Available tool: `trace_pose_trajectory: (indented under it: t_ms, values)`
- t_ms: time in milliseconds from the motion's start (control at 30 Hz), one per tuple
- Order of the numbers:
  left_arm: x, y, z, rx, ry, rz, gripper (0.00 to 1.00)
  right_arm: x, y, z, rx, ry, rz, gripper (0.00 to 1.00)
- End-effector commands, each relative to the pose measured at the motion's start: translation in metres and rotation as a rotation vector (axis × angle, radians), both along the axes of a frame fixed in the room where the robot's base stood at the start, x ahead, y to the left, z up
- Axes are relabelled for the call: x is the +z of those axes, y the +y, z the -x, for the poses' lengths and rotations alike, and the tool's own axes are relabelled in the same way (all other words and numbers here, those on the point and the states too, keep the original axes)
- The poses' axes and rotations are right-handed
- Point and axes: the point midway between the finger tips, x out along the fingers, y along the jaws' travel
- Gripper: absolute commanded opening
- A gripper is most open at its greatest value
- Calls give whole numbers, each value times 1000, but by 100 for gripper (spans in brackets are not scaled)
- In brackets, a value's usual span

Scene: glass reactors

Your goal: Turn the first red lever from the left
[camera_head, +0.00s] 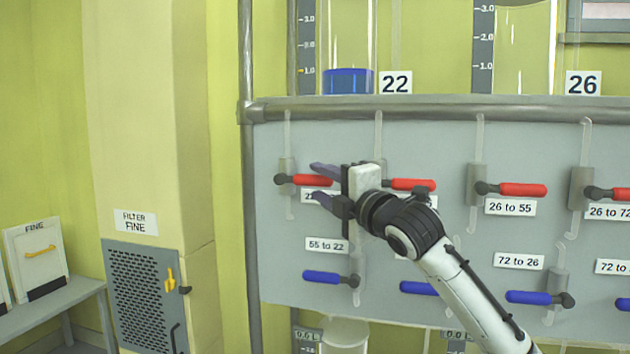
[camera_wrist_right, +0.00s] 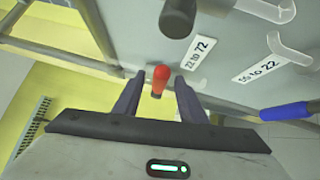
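The first red lever from the left (camera_head: 305,180) points right from its dark pivot on the grey panel, roughly level. My right gripper (camera_head: 318,181) is open, with one finger above and one below the lever's free end in the head view. In the right wrist view the red lever tip (camera_wrist_right: 160,80) sits between the two spread fingers, with a gap visible on each side. The gripper partly hides the label below the lever; the right wrist view reads it as "22 to 72" (camera_wrist_right: 202,55). My left gripper is not in view.
More red levers stand to the right, the second (camera_head: 412,184) just behind my gripper and the third (camera_head: 522,189) further along. A blue lever (camera_head: 322,277) is below. A grey pipe (camera_head: 430,108) runs along the panel top. A filter cabinet (camera_head: 145,290) stands left.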

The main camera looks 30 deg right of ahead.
Motion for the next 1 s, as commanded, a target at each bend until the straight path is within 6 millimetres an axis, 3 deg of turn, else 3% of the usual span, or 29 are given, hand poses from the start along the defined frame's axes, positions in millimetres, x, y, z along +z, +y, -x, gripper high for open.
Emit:
trace_pose_trajectory:
  t_ms: [233,567,800,1000]
  values:
    - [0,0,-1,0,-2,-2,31,3,-1,-26,1,0,-1,38]
    - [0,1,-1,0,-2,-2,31,2,-2,-29,1,1,0,38]
    - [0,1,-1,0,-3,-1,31,2,-2,-29,1,1,0,0]
    - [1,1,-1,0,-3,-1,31,3,-2,-29,1,1,1,0]
